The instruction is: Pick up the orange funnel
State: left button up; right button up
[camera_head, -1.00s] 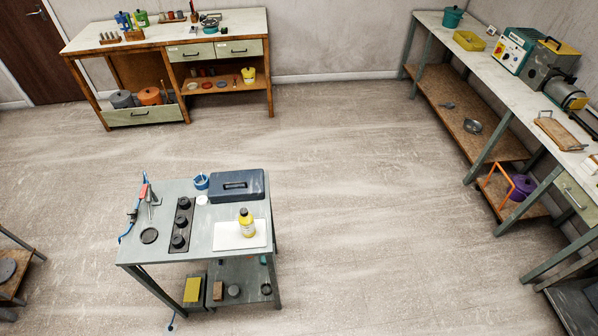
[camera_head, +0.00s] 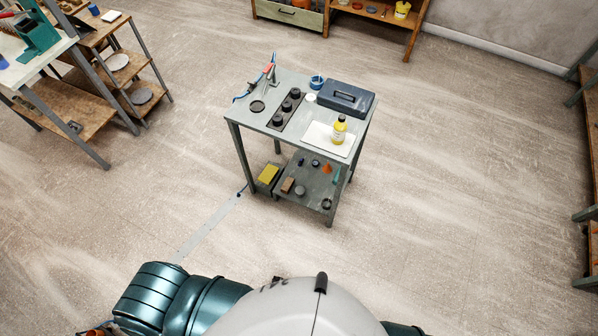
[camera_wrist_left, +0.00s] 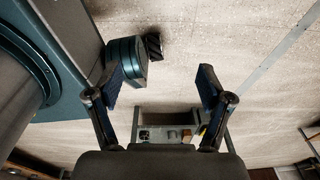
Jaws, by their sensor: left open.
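A small orange object (camera_head: 327,168), which looks like the funnel, stands on the lower shelf of the grey cart (camera_head: 240,116). It is partly in the shade of the cart top, with small items around it. My left gripper (camera_wrist_left: 162,88) shows in the left wrist view with its two fingers wide apart and nothing between them. It is well away from the cart, part of which shows low in that view. I cannot make out the funnel there. My right gripper is not in view.
The cart top holds a yellow bottle (camera_head: 339,130) on a white tray, a blue-grey toolbox (camera_head: 345,98) and a black knob strip (camera_head: 285,110). A yellow item (camera_head: 268,174) and a brown block (camera_head: 288,185) are on the lower shelf. Floor before the cart is clear.

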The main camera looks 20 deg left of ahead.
aim_at(327, 169)
jog(key=u, duration=0.1)
jog(key=i+j+z, duration=0.2)
jog(key=i+j, duration=0.3)
jog(key=i+j+z, duration=0.25)
jog(key=i+j, duration=0.25)
jog(key=j, duration=0.1)
